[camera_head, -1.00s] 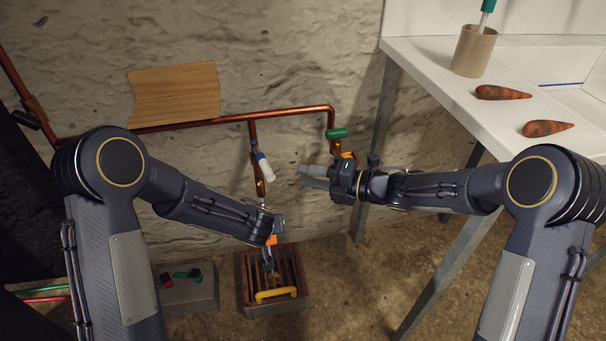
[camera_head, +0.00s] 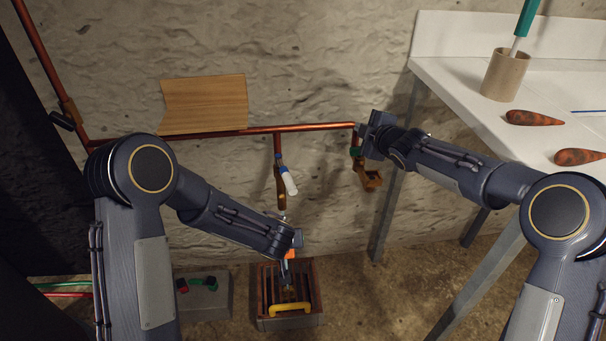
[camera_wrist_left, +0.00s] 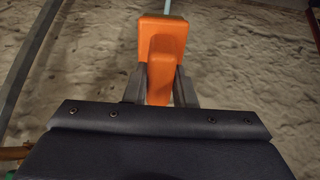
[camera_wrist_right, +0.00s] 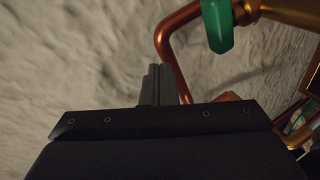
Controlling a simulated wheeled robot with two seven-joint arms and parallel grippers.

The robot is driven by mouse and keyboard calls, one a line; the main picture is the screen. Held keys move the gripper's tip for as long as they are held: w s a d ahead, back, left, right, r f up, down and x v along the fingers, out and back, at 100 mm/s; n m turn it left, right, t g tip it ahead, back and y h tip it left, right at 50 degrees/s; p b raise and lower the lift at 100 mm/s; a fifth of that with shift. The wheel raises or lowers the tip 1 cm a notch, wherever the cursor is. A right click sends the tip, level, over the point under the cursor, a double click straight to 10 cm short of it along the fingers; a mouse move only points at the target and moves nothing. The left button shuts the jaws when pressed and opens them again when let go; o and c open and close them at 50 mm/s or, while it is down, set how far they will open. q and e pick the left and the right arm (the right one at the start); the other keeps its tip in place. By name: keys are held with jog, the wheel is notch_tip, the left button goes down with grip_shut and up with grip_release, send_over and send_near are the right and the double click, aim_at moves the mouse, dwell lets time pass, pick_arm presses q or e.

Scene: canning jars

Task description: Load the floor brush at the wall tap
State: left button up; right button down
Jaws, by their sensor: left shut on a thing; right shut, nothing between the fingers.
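My left gripper (camera_head: 288,256) is shut on an orange handle (camera_wrist_left: 162,55) with a thin pale rod at its far end. In the head view the orange handle (camera_head: 290,254) shows low above the slatted box; I cannot see a brush head clearly. The wall tap has a brass spout (camera_head: 369,181) and a green handle (camera_head: 356,151) at the right end of the copper pipe. My right gripper (camera_head: 373,128) is by the pipe's end, just above the tap; the arm hides part of it. In the right wrist view its fingers are together and empty, left of the green handle (camera_wrist_right: 216,25).
A slatted box (camera_head: 318,290) with a yellow handle (camera_head: 290,308) stands on the floor. Left of it is a grey block (camera_head: 212,304) with red and green fittings. A white-handled valve (camera_head: 289,181) hangs from the pipe. A white bench (camera_head: 450,75) stands at right.

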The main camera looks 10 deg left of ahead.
jog(key=m, duration=0.1)
jog(key=m+h, duration=0.1)
jog(key=d+m, duration=0.1)
jog(key=shift+w+m+g+h, duration=0.3)
jog(key=shift+w+g, duration=0.05)
jog(key=shift+g, duration=0.05)
jog(key=m+g, duration=0.1)
jog(key=m, duration=0.1)
jog(key=m+g+y, duration=0.2)
jog(key=m+g, duration=0.5)
jog(key=g, duration=0.3)
send_near(286, 177)
notch_tip(286, 177, down, 6)
jog(key=w+d, duration=0.2)
jog(key=w, duration=0.1)
jog(key=shift+t, duration=0.3)
jog(key=shift+s+a+f, duration=0.15)
jog(key=shift+s+a, duration=0.15)
jog(key=shift+a, duration=0.3)
jog(key=shift+s+a+f, duration=0.15)
jog(key=shift+s+a, duration=0.15)
jog(key=shift+a, duration=0.3)
jog(key=shift+s+a+f, duration=0.15)
jog(key=shift+s+a, duration=0.1)
jog(key=shift+a, duration=0.35)
